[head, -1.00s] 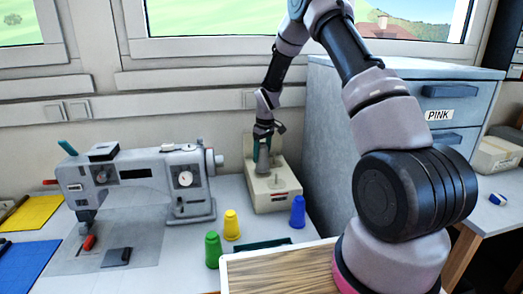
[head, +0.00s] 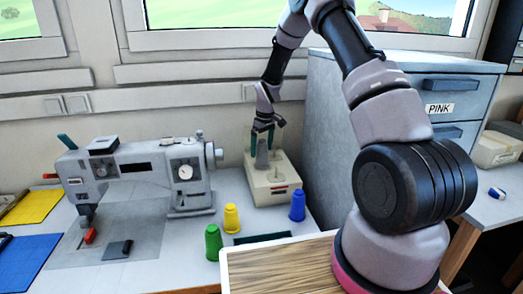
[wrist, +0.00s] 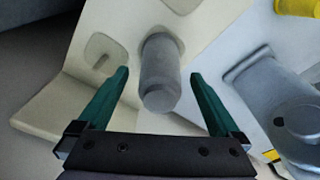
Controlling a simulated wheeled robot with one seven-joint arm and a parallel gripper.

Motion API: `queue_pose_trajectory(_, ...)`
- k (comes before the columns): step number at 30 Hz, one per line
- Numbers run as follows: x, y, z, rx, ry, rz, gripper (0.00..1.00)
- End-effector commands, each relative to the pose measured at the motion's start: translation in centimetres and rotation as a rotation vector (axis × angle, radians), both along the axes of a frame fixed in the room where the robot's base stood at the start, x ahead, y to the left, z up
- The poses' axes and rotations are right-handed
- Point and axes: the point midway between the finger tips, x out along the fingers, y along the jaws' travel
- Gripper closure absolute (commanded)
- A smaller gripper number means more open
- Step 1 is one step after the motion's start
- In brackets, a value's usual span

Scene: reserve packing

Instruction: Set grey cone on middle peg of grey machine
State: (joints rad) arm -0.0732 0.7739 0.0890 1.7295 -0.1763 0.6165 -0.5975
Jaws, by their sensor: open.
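The grey cone (head: 262,156) stands upright on the cream machine (head: 272,190) in the head view. My gripper (head: 266,138) is above it, its two teal fingers spread on either side of the cone's upper part. In the wrist view the cone (wrist: 160,75) lies between the open fingers, with a gap on both sides. The grey machine (head: 135,172), which looks like a sewing machine, stands to the left, with a thin upright part on its top right. I cannot make out a middle peg clearly. Part of the grey machine (wrist: 275,95) shows at the right in the wrist view.
A wooden-topped board (head: 270,272) is at the front. The wall is close behind.

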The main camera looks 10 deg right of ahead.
Motion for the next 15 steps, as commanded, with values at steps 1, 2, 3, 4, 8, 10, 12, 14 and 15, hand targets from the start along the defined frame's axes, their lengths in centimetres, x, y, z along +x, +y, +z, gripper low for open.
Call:
queue_pose_trajectory(1,0.0,-0.1,0.9,0.001,-0.004,0.0,0.0)
queue_pose_trajectory(2,0.0,-0.1,1.4,0.0,-0.004,0.001,0.0)
queue_pose_trajectory(3,-0.1,-0.2,2.2,0.0,-0.005,0.0,0.0)
queue_pose_trajectory(4,-0.1,-0.2,2.8,0.0,-0.006,0.001,0.0)
queue_pose_trajectory(8,-0.5,-0.4,5.5,0.001,-0.004,-0.002,0.0)
queue_pose_trajectory(10,-0.6,-0.5,6.8,0.0,-0.004,-0.001,0.0)
queue_pose_trajectory(12,-0.7,-0.6,7.9,0.0,-0.004,0.0,0.0)
queue_pose_trajectory(14,-0.8,-0.6,8.7,-0.001,-0.003,0.0,0.0)
queue_pose_trajectory(15,-0.8,-0.6,9.1,0.0,-0.004,0.0,0.0)
